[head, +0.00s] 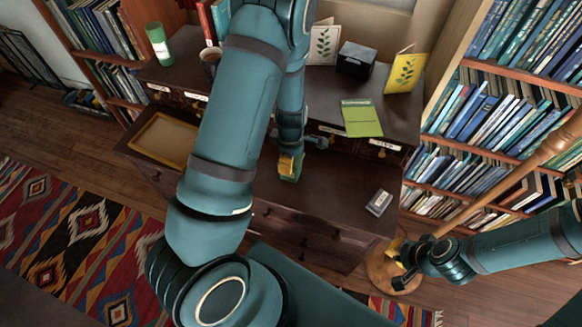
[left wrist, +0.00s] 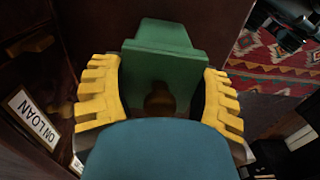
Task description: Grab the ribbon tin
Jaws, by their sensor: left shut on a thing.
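My left gripper (head: 289,165) is over the desk, in front of the raised back part with the small drawers. In the left wrist view its yellow fingers stand on both sides of a green box-like thing (left wrist: 160,50) and are shut on it. I take this to be the ribbon tin; no lettering shows on it. In the head view only a small green part of it (head: 292,178) shows by the fingers. My right gripper (head: 398,265) is at the lower right, beside the desk, and appears to hold nothing; its finger gap is unclear.
The dark desk (head: 325,200) carries a small grey box (head: 379,202) at its right. A wooden pole (head: 500,187) rises near my right arm.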

